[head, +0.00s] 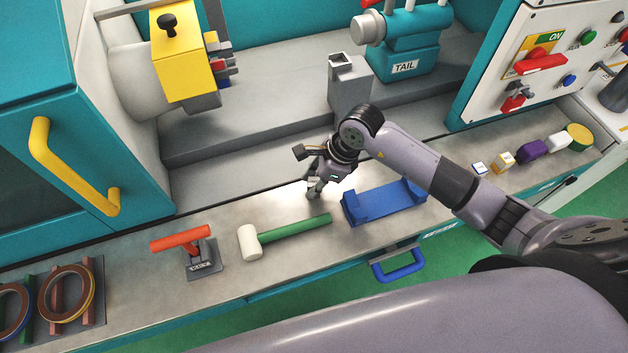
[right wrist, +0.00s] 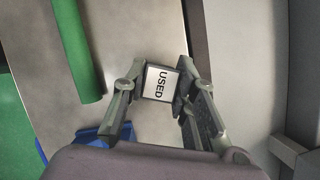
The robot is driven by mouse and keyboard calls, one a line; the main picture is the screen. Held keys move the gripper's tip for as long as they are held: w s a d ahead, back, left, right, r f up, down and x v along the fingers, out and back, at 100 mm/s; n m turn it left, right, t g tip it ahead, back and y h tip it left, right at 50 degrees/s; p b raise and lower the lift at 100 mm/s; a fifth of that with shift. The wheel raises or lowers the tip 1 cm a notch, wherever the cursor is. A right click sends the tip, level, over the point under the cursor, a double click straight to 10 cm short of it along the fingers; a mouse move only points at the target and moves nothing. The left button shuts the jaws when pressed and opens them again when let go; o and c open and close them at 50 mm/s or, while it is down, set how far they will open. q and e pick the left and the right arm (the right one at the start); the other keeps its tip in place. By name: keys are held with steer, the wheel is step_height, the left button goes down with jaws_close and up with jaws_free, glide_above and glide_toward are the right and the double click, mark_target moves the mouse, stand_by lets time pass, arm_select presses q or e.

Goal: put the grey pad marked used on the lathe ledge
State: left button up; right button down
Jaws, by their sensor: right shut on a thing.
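The grey pad marked USED (right wrist: 160,83) shows in the right wrist view between my right gripper's fingers, its white label facing the camera. My right gripper (right wrist: 158,88) is shut on it. In the head view my right gripper (head: 314,188) points down over the lathe ledge (head: 215,223), between the green-handled mallet and the bed. The pad is not clear in the head view, and I cannot tell whether it touches the ledge. My left gripper is not in view.
The mallet (head: 290,230) and blue cradle (head: 383,203) lie close to my right gripper. A red-handled tool (head: 197,250) stands farther left. Small blocks, one a purple block (head: 529,151), line the ledge at right. A grey post (head: 350,85) rises behind the gripper.

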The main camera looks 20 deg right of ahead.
steer(key=c, duration=1.8)
jaws_free()
steer(key=shift+f, duration=0.2)
steer(key=o, duration=0.5)
steer(key=shift+r, duration=0.1)
steer(key=shift+r, duration=0.2)
steer(key=shift+d+r, duration=0.2)
steer(key=shift+r, duration=0.1)
steer(key=b+v, duration=0.2)
steer(key=v, duration=0.9)
steer(key=shift+s, duration=0.15)
